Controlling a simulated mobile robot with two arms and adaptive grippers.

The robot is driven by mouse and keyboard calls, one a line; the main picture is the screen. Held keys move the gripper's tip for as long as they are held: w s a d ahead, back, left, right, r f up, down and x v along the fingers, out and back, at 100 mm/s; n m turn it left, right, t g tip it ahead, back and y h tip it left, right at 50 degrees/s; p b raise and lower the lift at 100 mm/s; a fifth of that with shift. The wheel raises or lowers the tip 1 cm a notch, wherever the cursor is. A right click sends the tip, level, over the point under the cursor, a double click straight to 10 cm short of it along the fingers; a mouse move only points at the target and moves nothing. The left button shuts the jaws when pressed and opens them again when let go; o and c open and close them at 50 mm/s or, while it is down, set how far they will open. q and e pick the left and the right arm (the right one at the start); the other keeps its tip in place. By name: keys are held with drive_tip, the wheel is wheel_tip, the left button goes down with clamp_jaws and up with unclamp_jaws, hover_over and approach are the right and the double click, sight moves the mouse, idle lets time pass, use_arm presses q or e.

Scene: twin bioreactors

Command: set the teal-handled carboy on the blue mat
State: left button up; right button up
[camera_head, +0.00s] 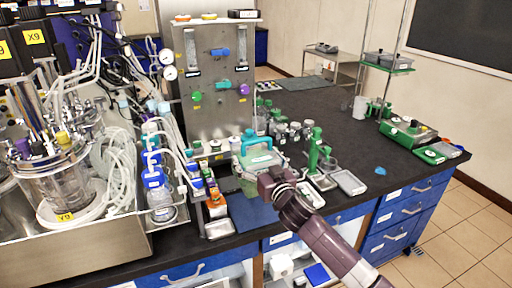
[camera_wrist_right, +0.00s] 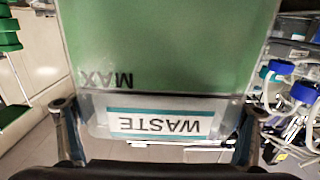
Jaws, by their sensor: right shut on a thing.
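The teal-handled carboy (camera_head: 257,158) stands upright at the bench's front middle, just behind the visible part of the blue mat (camera_head: 250,214). I cannot tell whether its base is touching anything. In the right wrist view the carboy (camera_wrist_right: 165,45) fills the middle, with green contents, a MAX mark and a WASTE label, all upside down. My right gripper (camera_head: 268,182) is shut on the carboy's body; its fingers (camera_wrist_right: 160,110) show at both sides of the label. The gripper hides part of the carboy's lower body. My left gripper is not in view.
Bottles and small boxes (camera_head: 214,204) stand close left of the mat, with a metal tray (camera_head: 219,229) in front. A green stand (camera_head: 314,150) and trays (camera_head: 348,182) are to the right. A steel panel (camera_head: 217,80) rises behind.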

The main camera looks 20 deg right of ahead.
wheel_tip(320, 180, down, 6)
drive_tip(key=shift+a+r+b, duration=0.1)
drive_tip(key=shift+r+b, duration=0.1)
drive_tip(key=shift+b, duration=0.1)
drive_tip(key=shift+f+b, duration=0.6)
drive_tip(key=shift+f, duration=2)
drive_tip(key=o, duration=1.8)
drive_tip(key=shift+s+f, duration=0.1)
drive_tip(key=shift+f, duration=0.3)
drive_tip(key=shift+o, duration=0.9)
drive_tip(key=shift+s+r, duration=0.1)
drive_tip(key=s+b, duration=0.1)
drive_tip(key=s, duration=1.1)
drive_tip(key=shift+a, duration=0.3)
